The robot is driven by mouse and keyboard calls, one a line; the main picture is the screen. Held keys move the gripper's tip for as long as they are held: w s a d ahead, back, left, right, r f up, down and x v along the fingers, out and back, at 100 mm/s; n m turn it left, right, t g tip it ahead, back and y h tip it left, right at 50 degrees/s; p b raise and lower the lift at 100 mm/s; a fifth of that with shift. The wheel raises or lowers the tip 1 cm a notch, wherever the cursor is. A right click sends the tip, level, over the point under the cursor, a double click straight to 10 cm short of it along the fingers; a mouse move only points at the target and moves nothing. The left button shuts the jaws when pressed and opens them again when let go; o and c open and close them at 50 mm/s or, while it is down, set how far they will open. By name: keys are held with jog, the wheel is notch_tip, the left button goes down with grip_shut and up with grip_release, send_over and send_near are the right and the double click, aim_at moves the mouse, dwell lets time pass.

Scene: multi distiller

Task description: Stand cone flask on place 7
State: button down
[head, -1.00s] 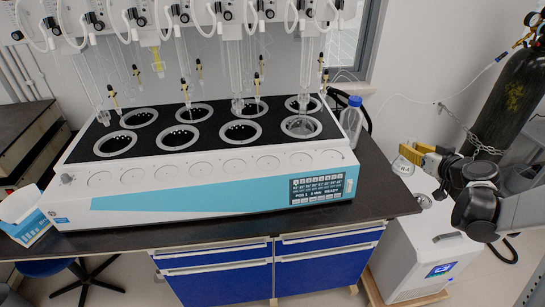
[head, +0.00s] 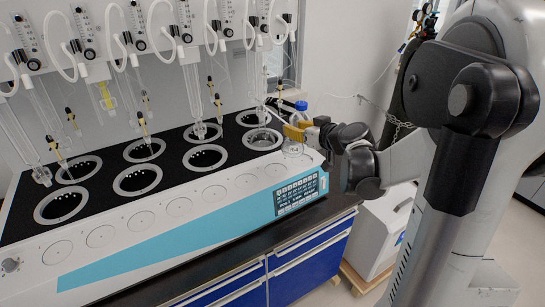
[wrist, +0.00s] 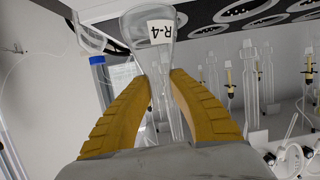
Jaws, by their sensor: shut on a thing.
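My gripper (head: 296,131) has yellow fingers shut on the neck of the clear cone flask. In the wrist view the flask (wrist: 150,28) carries a white "R-4" label, and its neck lies between the fingers (wrist: 163,95). In the head view the flask is hard to make out against the white unit. The gripper is at the right end of the distiller (head: 130,250), close to the front-right ring (head: 263,139). The other rings stand in two rows; I cannot read which is place 7.
A blue-capped bottle (head: 301,105) stands just behind my gripper and also shows in the wrist view (wrist: 97,60). Glass tubes (head: 192,90) and black-yellow taps (head: 143,124) hang over the rings. A gas cylinder and wall are behind my arm.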

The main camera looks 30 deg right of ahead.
jog(key=a+f+b, duration=0.1)
jog(key=f, duration=0.1)
jog(key=w+a+f+b, duration=0.1)
jog(key=a+f, duration=0.1)
jog(key=f, duration=0.1)
jog(key=w+a+f+b, duration=0.1)
jog(key=a+f, duration=0.1)
jog(key=shift+w+f+b, duration=0.15)
jog(key=shift+b, duration=0.25)
jog(key=c, duration=1.6)
grip_release()
jog(key=shift+f, duration=0.1)
jog(key=shift+c, duration=0.2)
jog(key=o, duration=0.3)
